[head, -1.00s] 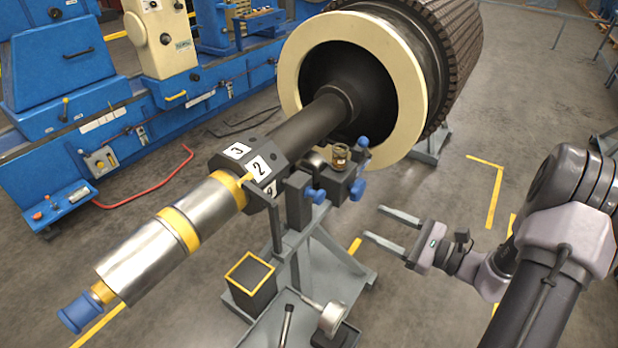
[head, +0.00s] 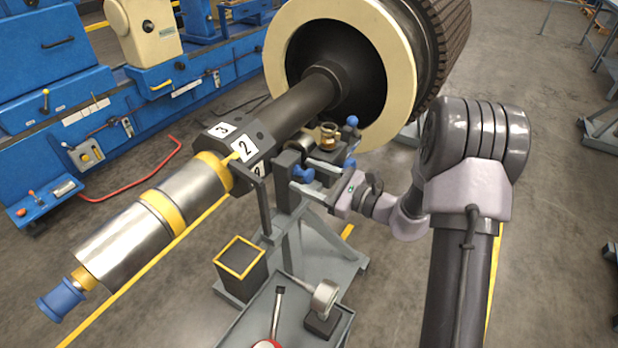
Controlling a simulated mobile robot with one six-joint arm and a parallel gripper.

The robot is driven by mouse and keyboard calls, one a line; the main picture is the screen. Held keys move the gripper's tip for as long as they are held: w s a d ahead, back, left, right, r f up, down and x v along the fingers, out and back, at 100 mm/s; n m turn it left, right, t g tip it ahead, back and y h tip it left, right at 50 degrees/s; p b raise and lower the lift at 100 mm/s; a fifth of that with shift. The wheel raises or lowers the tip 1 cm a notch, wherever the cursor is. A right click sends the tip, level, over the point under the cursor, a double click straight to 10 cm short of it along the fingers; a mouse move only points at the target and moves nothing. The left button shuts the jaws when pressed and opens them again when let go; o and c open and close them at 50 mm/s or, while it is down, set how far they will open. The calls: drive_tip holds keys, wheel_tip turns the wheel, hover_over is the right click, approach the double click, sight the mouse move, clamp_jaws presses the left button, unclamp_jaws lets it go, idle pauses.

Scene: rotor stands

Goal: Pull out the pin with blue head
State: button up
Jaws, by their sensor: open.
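Several blue heads show at the bearing stand beside the rotor shaft. One blue head (head: 302,174) sits low on the near dark block of the stand, on the side facing my arm. My gripper (head: 300,175) is open, with its two grey fingers reaching left on either side of this head. I cannot tell whether they touch it. A second blue head (head: 350,163) is just beyond the fingers, and a round blue knob (head: 352,121) stands higher behind it. I cannot tell from this view which one heads a pin; any pin shank is hidden.
The dark shaft with a numbered collar (head: 243,148) runs to the large rotor (head: 400,60) behind. Below are a yellow-edged box (head: 240,260) and a tray (head: 255,325) with tools.

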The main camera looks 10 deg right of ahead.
clamp_jaws()
idle(1.4)
